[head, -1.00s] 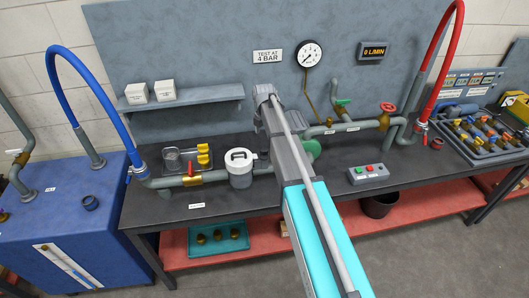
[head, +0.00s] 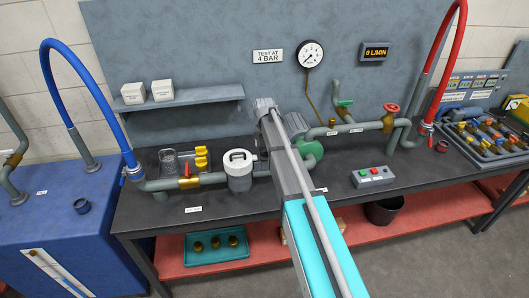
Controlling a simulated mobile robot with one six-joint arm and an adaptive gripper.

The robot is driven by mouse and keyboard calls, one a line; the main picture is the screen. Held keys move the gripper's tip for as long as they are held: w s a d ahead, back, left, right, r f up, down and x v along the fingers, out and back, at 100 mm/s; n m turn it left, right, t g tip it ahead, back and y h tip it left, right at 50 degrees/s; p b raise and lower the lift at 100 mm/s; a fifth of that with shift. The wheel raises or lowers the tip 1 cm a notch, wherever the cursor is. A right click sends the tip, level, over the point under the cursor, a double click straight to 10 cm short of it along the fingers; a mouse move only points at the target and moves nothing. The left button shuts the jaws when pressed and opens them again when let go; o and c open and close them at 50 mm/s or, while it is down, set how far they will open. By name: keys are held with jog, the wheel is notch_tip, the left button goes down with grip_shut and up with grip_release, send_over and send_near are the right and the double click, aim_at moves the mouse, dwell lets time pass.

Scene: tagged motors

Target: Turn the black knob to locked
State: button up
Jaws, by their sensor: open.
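I cannot make out the black knob in the head view; my arm covers part of the bench's middle. A green round pump body (head: 311,153) shows just right of my arm. My arm reaches from the bottom edge up over the bench, and its far end is a dark grey joint in front of the back panel. The jaws of my gripper do not show; they are hidden or out of frame.
A control box (head: 373,177) with red and green buttons lies on the bench (head: 240,217) right of my arm. A red handwheel (head: 391,108) and a red hose (head: 447,62) stand farther right. A blue hose (head: 88,82) arches at the left. The bench's front middle is fairly clear.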

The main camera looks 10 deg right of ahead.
jog(key=shift+f, duration=0.2)
jog(key=c, duration=1.1)
